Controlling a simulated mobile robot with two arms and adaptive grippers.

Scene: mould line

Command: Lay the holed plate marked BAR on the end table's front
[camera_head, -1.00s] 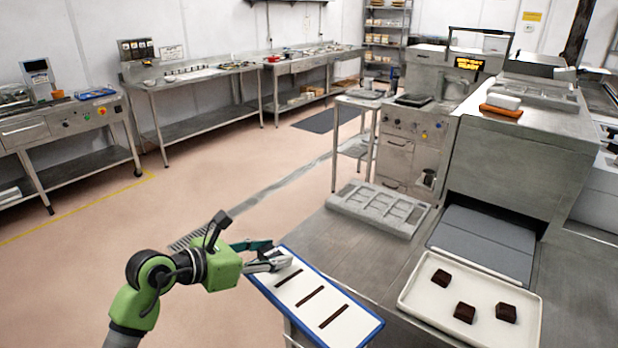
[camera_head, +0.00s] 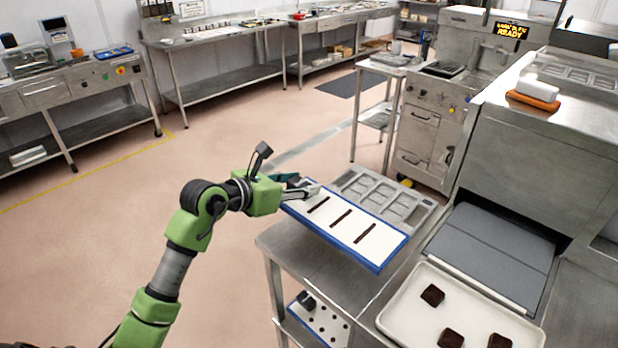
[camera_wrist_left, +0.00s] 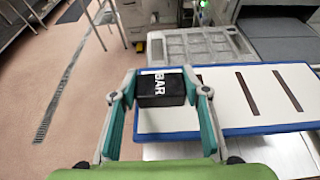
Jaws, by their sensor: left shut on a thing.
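The holed plate (camera_head: 353,227) is a white board with a blue rim and three long dark slots. It also shows in the left wrist view (camera_wrist_left: 263,96). A black block marked BAR (camera_wrist_left: 168,88) sits at its near end, between the fingers of my left gripper (camera_head: 306,191). The gripper is shut on this block and carries the plate roughly level. The plate hangs over the back left part of the steel end table (camera_head: 325,262), with its left end beyond the edge. I cannot tell how high above the top it is. My right gripper is not in view.
A grey mould (camera_head: 425,215) lies just behind the plate. A white tray (camera_head: 400,312) with three dark chocolates stands at the right, by the grey belt (camera_head: 495,250). Another plate with round holes (camera_head: 320,325) is on the shelf below. The table's front left is bare.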

